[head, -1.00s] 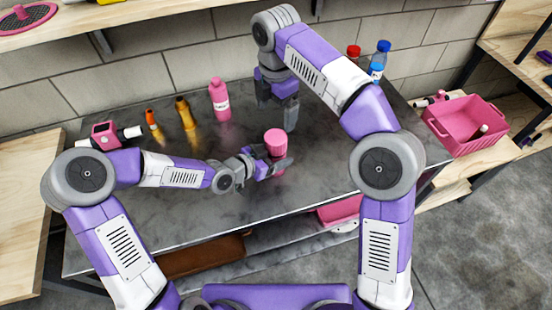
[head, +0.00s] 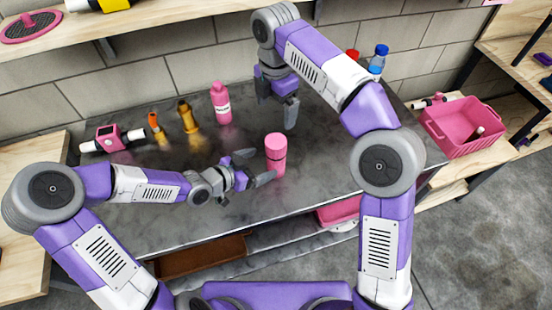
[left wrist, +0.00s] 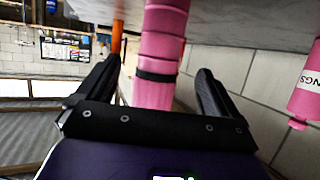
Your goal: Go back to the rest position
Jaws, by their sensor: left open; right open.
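My left gripper (head: 256,167) is open and empty over the dark table (head: 290,190). It is just left of an upright pink cylinder (head: 275,156), a small gap apart from it. In the left wrist view the pink cylinder (left wrist: 160,55), with a dark band, stands ahead between the two spread fingers (left wrist: 155,88). My right gripper (head: 277,108) is open and points down above the back of the table, behind the cylinder, holding nothing.
Capped bottles (head: 378,60) stand behind my right arm. A pink crate (head: 462,125) is at the right. The table's front middle is clear.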

